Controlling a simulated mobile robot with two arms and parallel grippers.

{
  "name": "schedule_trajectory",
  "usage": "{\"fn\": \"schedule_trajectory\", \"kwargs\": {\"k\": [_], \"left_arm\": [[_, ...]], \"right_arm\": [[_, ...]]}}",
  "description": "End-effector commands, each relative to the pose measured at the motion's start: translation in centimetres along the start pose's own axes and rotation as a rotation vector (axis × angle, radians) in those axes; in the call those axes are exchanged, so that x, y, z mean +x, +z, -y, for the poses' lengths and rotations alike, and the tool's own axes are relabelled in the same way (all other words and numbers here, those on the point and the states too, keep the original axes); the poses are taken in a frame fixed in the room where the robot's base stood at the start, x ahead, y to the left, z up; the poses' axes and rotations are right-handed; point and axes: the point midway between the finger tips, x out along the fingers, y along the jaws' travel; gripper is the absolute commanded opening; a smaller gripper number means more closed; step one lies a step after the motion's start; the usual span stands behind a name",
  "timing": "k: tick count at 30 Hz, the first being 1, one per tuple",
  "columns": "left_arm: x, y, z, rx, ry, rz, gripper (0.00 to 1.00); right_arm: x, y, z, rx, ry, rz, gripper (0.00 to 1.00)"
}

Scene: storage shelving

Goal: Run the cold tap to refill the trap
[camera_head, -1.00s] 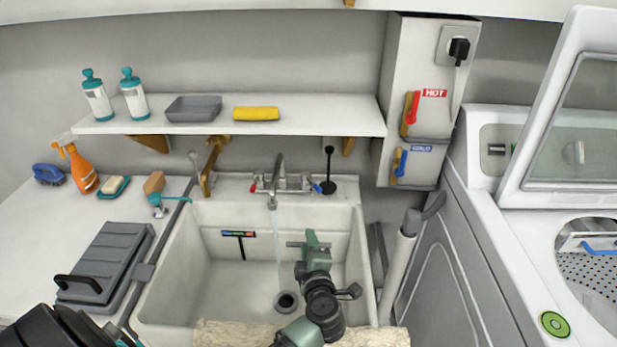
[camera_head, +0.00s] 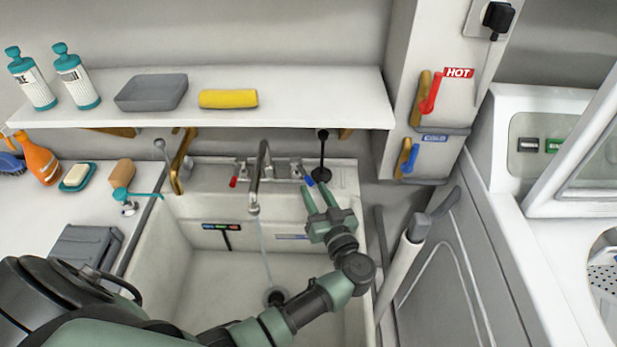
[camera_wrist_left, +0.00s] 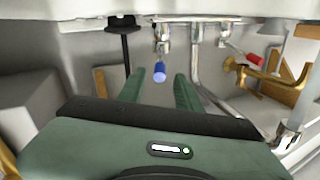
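The sink faucet (camera_head: 262,170) stands at the back of the white sink (camera_head: 160,258). A thin stream of water (camera_head: 265,255) falls from its spout to the dark drain (camera_head: 276,297). The cold tap's blue-tipped handle (camera_head: 309,181) is right of the spout, the red-tipped handle (camera_head: 234,181) left. My left gripper (camera_head: 320,198) is open and empty just in front of the blue handle. In the left wrist view, the blue tip (camera_wrist_left: 159,72) lies between the fingertips of my gripper (camera_wrist_left: 158,82), with space on both sides. My right gripper is out of view.
A black plunger-like rod (camera_head: 322,155) stands close beside the blue handle. The shelf (camera_head: 230,115) overhangs the faucet. Wall levers labelled HOT (camera_head: 430,92) and COLD (camera_head: 411,157) are at the right. A white pole (camera_head: 400,265) stands by the sink's right edge.

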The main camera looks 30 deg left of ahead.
Motion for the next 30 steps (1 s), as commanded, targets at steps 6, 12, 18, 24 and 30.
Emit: {"fn": "schedule_trajectory", "kwargs": {"k": [6, 12, 18, 24, 30], "left_arm": [[3.4, -0.1, 0.0, -0.002, -0.001, -0.002, 0.34], [4.5, 0.0, 0.0, -0.002, 0.000, 0.001, 0.34], [4.6, 0.0, 0.0, -0.003, 0.000, 0.001, 0.34], [4.5, 0.0, 0.0, -0.003, 0.000, 0.001, 0.00], [4.5, 0.0, 0.1, -0.003, -0.001, 0.001, 0.00]], "right_arm": [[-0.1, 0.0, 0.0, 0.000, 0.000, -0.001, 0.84], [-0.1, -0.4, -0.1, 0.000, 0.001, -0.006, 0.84], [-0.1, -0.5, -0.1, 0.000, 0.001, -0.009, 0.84], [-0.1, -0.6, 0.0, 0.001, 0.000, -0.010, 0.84], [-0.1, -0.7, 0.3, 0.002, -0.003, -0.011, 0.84]]}}
